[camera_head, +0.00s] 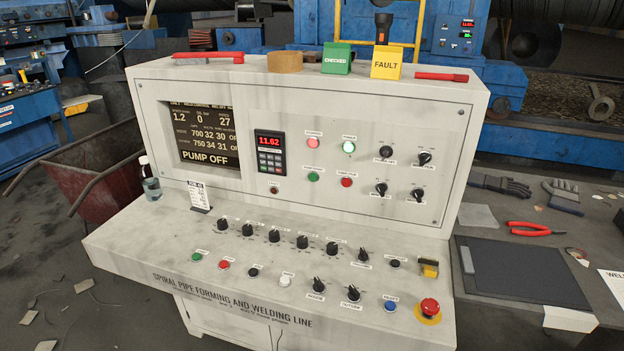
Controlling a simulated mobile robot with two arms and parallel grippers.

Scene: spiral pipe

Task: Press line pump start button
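A grey control console (150,260) marked "Spiral pipe forming and welding line" fills the middle. Its screen (204,135) reads "PUMP OFF". On the upright panel, a green button (313,176) sits left of a red button (347,182), both with small labels too blurred to read surely. Above them are a red lamp (312,143) and a bright, lit-looking green-white lamp (349,147). The sloping desk has another green button (196,257) and a red button (224,264) at its left. Neither of my grippers is in view.
The desk also holds several black knobs (274,236), a blue button (390,305) and a red mushroom button (429,307). A bottle (151,180) stands at its left. Green "CHECKED" (336,60) and yellow "FAULT" (386,63) blocks stand on top. A side table (585,230) holds pliers (534,229).

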